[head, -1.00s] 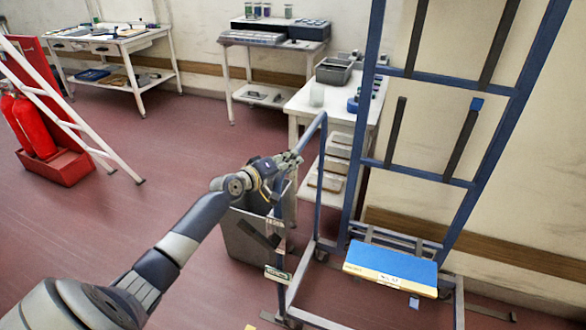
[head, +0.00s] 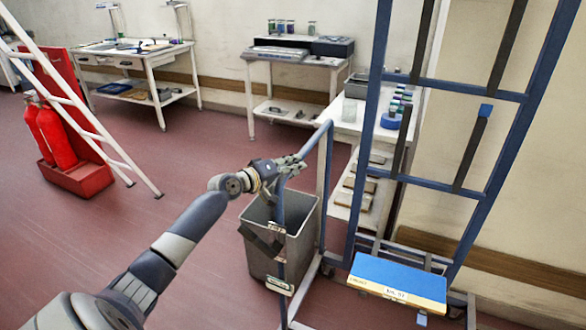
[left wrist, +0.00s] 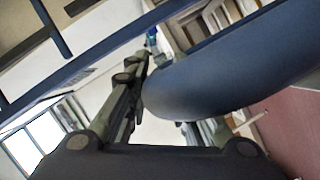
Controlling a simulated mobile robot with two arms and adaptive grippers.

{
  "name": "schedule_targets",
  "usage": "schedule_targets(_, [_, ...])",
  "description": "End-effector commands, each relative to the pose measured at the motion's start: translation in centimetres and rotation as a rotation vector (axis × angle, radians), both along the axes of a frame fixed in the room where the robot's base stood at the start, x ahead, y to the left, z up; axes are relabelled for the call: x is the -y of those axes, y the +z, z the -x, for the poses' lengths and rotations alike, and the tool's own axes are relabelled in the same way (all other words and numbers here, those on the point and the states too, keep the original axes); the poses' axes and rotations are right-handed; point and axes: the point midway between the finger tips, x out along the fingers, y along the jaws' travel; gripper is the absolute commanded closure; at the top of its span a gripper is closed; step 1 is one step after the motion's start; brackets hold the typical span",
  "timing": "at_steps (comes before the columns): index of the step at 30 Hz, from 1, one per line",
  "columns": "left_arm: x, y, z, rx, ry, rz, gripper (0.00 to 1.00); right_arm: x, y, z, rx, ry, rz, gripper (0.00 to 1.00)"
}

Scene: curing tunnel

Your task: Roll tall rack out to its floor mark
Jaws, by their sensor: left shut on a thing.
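The tall rack (head: 376,125) is a blue upright frame on a low wheeled base, at the right of the head view. A blue-topped block (head: 398,277) with a label rests low on it. My left gripper (head: 291,163) is shut on the rack's blue push handle (head: 310,143), near its top bend. In the left wrist view the handle's thick blue tube (left wrist: 230,65) passes by the fingers. My right gripper is not in view. I cannot make out a floor mark.
A grey bin (head: 305,235) stands just behind the handle. A white table (head: 345,115) stands behind the rack by the wall. A white ladder (head: 85,110) and red extinguishers (head: 57,135) are at the left. Red floor between is clear.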

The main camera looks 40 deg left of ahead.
Motion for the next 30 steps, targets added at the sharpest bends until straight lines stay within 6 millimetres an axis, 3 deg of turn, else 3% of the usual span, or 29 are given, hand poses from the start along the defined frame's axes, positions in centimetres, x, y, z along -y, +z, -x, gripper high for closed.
schedule_targets(6, [-0.4, -0.1, 0.1, -0.003, 0.006, -0.004, 1.00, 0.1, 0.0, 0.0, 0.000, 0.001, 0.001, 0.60])
schedule_targets(7, [-0.4, -0.1, 0.1, -0.003, 0.006, -0.004, 0.77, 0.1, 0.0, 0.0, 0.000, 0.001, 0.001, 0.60])
schedule_targets(9, [-0.4, -0.1, 0.1, -0.003, 0.006, -0.003, 0.61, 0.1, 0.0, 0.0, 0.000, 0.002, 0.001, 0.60])
schedule_targets(10, [-0.4, -0.1, 0.1, -0.002, 0.006, -0.002, 0.59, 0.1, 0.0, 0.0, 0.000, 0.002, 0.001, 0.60])
schedule_targets(22, [-0.2, 0.1, 0.4, 0.000, 0.002, -0.002, 0.59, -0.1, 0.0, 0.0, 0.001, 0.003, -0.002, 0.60])
schedule_targets(30, [-0.5, 0.6, 3.4, -0.003, 0.002, -0.004, 0.59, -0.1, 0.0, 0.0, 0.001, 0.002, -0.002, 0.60])
